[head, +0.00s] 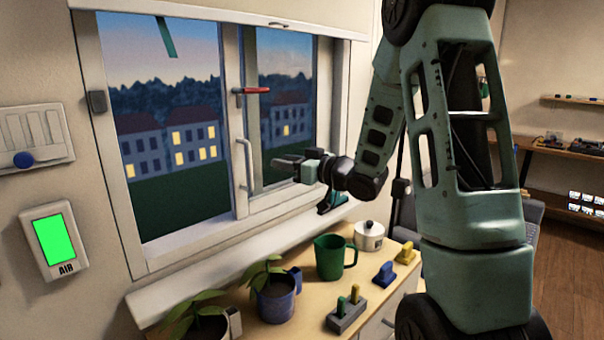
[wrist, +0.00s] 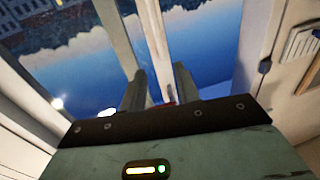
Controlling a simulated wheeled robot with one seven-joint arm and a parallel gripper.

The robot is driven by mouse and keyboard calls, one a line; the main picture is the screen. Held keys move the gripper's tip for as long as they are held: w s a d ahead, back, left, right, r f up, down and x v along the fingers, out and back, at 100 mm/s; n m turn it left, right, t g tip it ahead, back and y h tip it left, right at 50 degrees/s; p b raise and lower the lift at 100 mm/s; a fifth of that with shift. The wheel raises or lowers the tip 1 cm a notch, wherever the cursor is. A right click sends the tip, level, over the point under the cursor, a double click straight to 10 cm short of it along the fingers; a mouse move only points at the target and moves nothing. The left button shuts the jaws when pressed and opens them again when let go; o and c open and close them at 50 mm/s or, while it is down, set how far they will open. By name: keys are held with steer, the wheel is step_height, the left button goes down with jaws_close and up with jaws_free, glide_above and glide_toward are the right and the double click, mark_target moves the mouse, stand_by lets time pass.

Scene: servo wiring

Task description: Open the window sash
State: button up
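The window has a white frame (head: 232,120) with two tall panes side by side. A white upright pull handle (head: 245,165) is on the middle part of the window, low down. A red lever (head: 251,91) sits above it and lies level, pointing right. My gripper (head: 280,162) is in front of the right pane, just right of the white handle in the head view and apart from it. In the wrist view my gripper (wrist: 160,90) has its fingers spread and nothing between them, with window bars and glass beyond. I cannot tell whether the sash stands slightly ajar.
A sill (head: 230,250) runs below the window. On the cabinet top are potted plants (head: 275,290), a green mug (head: 333,257), a white lidded pot (head: 369,235) and small coloured blocks. A green-lit AIR panel (head: 54,240) hangs on the left wall.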

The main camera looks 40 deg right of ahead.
steer(key=shift+s+d+b, duration=0.2)
steer(key=shift+s+d, duration=0.05)
steer(key=shift+s, duration=0.9)
steer(key=shift+s+d+b, duration=0.15)
steer(key=shift+s+d, duration=0.05)
steer(key=shift+s, duration=0.9)
steer(key=w+a+f+g, duration=0.2)
steer(key=a, duration=0.3)
steer(key=w+a+f+g, duration=0.1)
steer(key=w+a+f, duration=0.15)
steer(key=a, duration=0.35)
steer(key=s+a+f+n+g+h, duration=0.1)
steer(key=s+a+f+g, duration=0.15)
steer(key=a, duration=0.35)
steer(key=s+a+f+n+g, duration=0.1)
steer(key=s+a+f+g, duration=0.15)
steer(key=a, duration=0.35)
steer(key=s+a+f+n+g+h, duration=0.1)
steer(key=s+a+g, duration=0.3)
steer(key=s+a, duration=0.3)
steer(key=s+a+f+n+g, duration=0.2)
steer(key=s+a+g, duration=0.3)
steer(key=s, duration=1.2)
steer(key=shift+s+a+f+n+g+h, duration=0.2)
steer(key=shift+s+a+n+g+h, duration=0.15)
steer(key=shift+a, duration=0.5)
